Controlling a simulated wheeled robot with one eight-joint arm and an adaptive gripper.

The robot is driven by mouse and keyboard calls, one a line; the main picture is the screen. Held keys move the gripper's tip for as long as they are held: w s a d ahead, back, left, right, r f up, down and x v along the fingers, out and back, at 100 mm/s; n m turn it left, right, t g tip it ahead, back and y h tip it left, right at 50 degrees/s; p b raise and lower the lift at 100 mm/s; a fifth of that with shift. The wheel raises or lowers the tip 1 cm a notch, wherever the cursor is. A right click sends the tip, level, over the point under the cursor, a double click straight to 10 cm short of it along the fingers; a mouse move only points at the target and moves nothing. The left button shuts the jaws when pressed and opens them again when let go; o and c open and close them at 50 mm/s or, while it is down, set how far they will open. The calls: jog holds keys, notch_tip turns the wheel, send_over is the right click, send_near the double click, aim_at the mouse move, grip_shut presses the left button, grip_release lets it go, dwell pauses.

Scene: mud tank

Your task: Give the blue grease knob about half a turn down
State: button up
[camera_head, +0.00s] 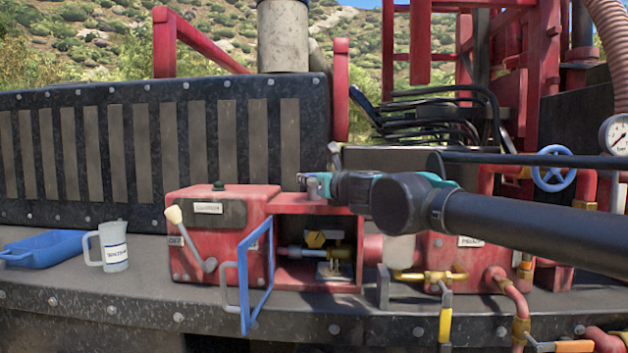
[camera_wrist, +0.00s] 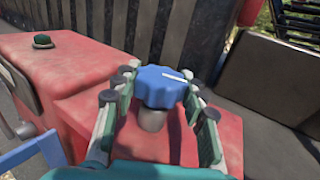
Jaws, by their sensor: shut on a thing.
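The blue grease knob (camera_wrist: 160,84) has a lobed edge and a short white line on its top, pointing to the right in the wrist view. It sits on a grey stem (camera_wrist: 152,119) above the red housing (camera_wrist: 95,118). My gripper (camera_wrist: 158,92) has one finger on each side of the knob and is shut on it. In the head view my gripper (camera_head: 318,184) is at the top of the red housing, coming from the right. There the fingers largely hide the knob.
A blue door (camera_head: 257,275) stands open below my gripper. A lever with a cream ball (camera_head: 174,214) and a dark green button (camera_head: 219,186) are to its left. A blue valve wheel (camera_head: 552,168) is at right.

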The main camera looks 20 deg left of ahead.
jog(key=shift+m+t+h, duration=1.1)
jog(key=shift+m+h, duration=0.1)
jog(key=shift+h, duration=0.6)
jog(key=o, duration=1.2)
jog(key=v, duration=1.2)
jog(key=shift+f, duration=0.15)
